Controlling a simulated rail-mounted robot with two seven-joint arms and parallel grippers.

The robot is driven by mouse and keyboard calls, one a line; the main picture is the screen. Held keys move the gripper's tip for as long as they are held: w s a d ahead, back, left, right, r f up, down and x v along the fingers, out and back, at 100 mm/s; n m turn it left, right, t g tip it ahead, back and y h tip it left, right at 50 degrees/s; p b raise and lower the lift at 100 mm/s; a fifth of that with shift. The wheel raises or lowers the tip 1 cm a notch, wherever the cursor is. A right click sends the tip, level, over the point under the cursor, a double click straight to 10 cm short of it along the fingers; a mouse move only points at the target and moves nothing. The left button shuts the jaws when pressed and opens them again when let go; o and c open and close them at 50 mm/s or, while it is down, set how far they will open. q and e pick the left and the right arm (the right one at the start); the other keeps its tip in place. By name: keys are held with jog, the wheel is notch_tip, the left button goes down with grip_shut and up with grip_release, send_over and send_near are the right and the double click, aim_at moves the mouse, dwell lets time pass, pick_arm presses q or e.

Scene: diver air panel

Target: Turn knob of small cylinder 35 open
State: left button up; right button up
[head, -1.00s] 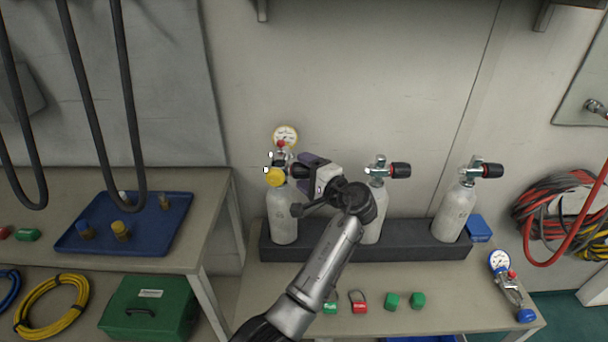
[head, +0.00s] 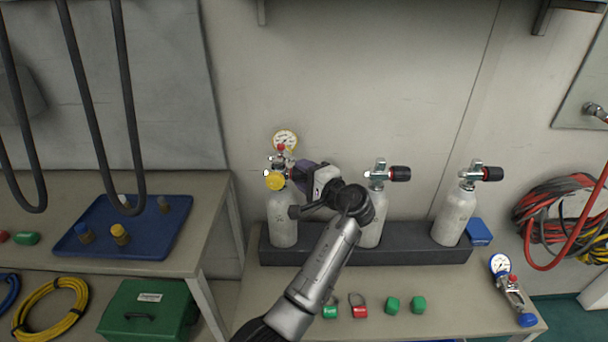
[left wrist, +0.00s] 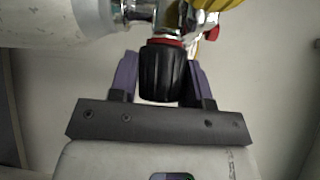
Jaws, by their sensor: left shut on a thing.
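The leftmost small white cylinder (head: 283,222) stands upright in a dark rack; I cannot read its number. My left gripper (head: 302,176) is at the right side of this valve. In the left wrist view my left gripper (left wrist: 161,75) has its purple fingers on both sides of the black valve knob (left wrist: 162,72), shut on it. A red ring shows at the knob's base. In the head view the gripper mostly hides the knob. My right gripper is not in view.
Two more cylinders with black knobs, a middle one (head: 370,228) and a right one (head: 455,215), stand in the same rack (head: 420,256). A blue tray (head: 165,235) is on the left table.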

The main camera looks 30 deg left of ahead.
pick_arm(q)
jog(key=shift+f, duration=0.1)
jog(key=shift+f+n+y+b, duration=0.1)
jog(key=shift+n+y+b, duration=0.4)
jog(key=shift+n+b, duration=0.1)
jog(key=shift+n+t+y+b, duration=0.4)
jog(key=shift+n+y+b, duration=0.2)
jog(key=shift+b, duration=0.1)
jog(key=n+y+b, duration=0.1)
jog(key=n+b, duration=0.1)
jog(key=b, duration=0.1)
jog(key=shift+f+y, duration=0.1)
jog(key=shift+y, duration=0.3)
jog(key=shift+r+n+y+b, duration=0.2)
jog(key=shift+n+y+b, duration=0.4)
jog(key=shift+n+b, duration=0.3)
jog(key=o, duration=0.9)
jog(key=shift+o, duration=0.2)
jog(key=shift+r, duration=0.1)
